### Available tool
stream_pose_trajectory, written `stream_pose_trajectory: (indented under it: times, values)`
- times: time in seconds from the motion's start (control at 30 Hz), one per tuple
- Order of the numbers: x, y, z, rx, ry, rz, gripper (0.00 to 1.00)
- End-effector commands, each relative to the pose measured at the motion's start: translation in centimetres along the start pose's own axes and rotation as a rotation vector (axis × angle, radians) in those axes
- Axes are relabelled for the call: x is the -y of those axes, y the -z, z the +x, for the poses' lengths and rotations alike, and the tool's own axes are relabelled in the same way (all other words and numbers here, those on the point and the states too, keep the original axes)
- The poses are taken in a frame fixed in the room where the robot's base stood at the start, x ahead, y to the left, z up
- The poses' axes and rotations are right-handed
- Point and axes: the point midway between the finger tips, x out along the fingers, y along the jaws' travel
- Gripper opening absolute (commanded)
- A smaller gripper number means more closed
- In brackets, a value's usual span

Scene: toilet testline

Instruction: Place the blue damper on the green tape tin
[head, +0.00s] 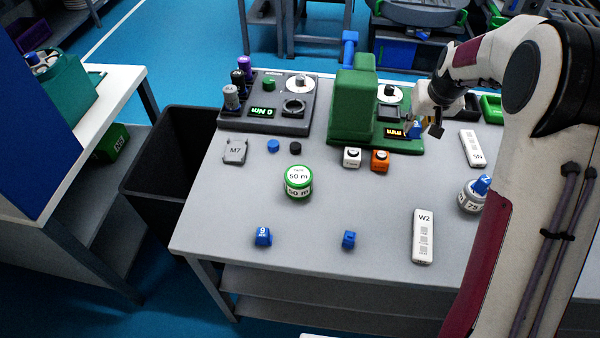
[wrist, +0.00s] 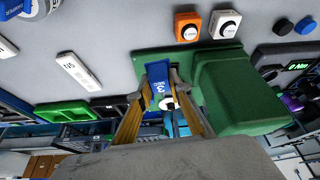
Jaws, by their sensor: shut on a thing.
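My gripper (head: 424,127) is at the right end of the green machine, next to its small display. In the wrist view its two yellowish fingers (wrist: 162,82) are shut on a blue damper (wrist: 157,73) with white lettering. The damper also shows as a small blue patch in the head view (head: 413,132), partly hidden by the gripper. I cannot tell whether it touches the machine's base. The green tape tin (head: 298,183), with a white "50 m" top, stands upright mid-table, left of and nearer than my gripper. Nothing lies on its top.
The green machine (head: 352,110) stands tall beside my gripper. White (head: 352,158) and orange (head: 380,161) blocks stand between it and the tin. Blue pieces (head: 263,237) (head: 349,240) lie in front. A grey torque unit (head: 267,105) is at back left. The table around the tin is mostly clear.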

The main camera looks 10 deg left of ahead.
Motion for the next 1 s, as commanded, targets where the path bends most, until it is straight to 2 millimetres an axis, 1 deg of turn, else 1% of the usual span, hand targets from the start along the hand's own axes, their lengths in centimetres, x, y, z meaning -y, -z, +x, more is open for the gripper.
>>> stream_pose_trajectory:
  times: [0.03,0.1,0.27,0.3,0.47,0.5,0.67,0.8,0.9,1.0]
  values:
    - [1.8,0.4,-0.3,-0.002,0.011,-0.028,0.0]
    - [3.9,0.7,-0.6,-0.002,0.026,-0.062,0.0]
    - [8.8,0.9,-1.6,-0.001,0.057,-0.136,0.0]
    - [10.0,0.9,-1.9,-0.001,0.065,-0.154,0.0]
    - [14.6,0.5,-3.0,0.0,0.091,-0.217,0.0]
    - [15.7,0.3,-3.2,0.0,0.097,-0.232,0.0]
    - [20.1,-0.6,-4.5,0.0,0.119,-0.285,0.0]
    - [23.6,-1.7,-5.7,0.001,0.136,-0.324,0.0]
    - [25.9,-2.6,-6.5,0.001,0.146,-0.348,0.0]
    - [27.7,-3.6,-7.2,0.001,0.152,-0.361,0.0]
